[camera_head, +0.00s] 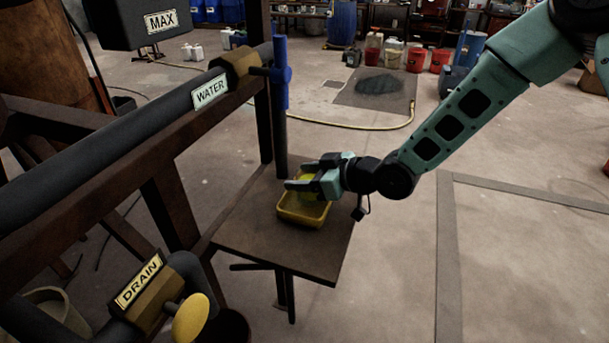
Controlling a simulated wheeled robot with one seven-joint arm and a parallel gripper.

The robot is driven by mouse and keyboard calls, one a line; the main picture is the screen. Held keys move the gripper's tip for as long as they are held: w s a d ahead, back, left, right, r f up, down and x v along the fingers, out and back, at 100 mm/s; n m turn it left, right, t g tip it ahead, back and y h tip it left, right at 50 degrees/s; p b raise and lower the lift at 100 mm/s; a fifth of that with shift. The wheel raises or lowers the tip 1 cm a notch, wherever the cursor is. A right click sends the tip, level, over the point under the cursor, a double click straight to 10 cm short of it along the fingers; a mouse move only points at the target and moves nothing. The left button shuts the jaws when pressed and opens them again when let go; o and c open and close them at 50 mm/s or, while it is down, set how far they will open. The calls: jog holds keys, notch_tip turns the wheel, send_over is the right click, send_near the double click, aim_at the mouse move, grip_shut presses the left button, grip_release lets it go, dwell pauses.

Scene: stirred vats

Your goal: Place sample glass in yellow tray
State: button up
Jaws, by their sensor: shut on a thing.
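The yellow tray (303,219) lies on a small brown table, its rear part partly hidden by my gripper. My gripper (298,176) reaches in from the right, its fingers pointing left above the tray. It is shut on the sample glass (307,179), which shows only as a faint see-through yellowish patch between the fingers. I cannot tell whether the base of the glass touches the tray floor.
The small table (260,232) has bare room around the tray. A blue-handled valve (281,75) and dark post stand just behind it. The WATER pipe (150,125) and the yellow DRAIN knob (190,318) are at left. Open floor lies to the right.

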jog(key=o, duration=1.3)
jog(key=shift+f, duration=0.1)
jog(key=shift+o, duration=0.2)
jog(key=s+d+r+h, duration=0.1)
jog(key=s+d, duration=0.2)
jog(key=s+d+r+h, duration=0.1)
jog(key=s+d, duration=0.1)
jog(key=d, duration=0.1)
jog(key=s+d+r+h, duration=0.1)
jog(key=s+d+h, duration=0.1)
jog(key=s+d, duration=0.1)
jog(key=shift+s+d+r+m+g, duration=0.3)
jog(key=shift+s+d+r+g, duration=0.05)
jog(key=shift+g, duration=0.05)
jog(key=s+d+r+m+g+h, duration=0.2)
jog(key=s+h, duration=0.1)
jog(key=s, duration=0.8)
jog(key=s+d+r+m+g+h, duration=0.2)
jog(key=s+d+r+g+h, duration=0.1)
jog(key=s, duration=0.8)
jog(key=shift+s+g+h, duration=0.3)
jog(key=shift+s+h, duration=0.05)
jog(key=shift+h, duration=0.25)
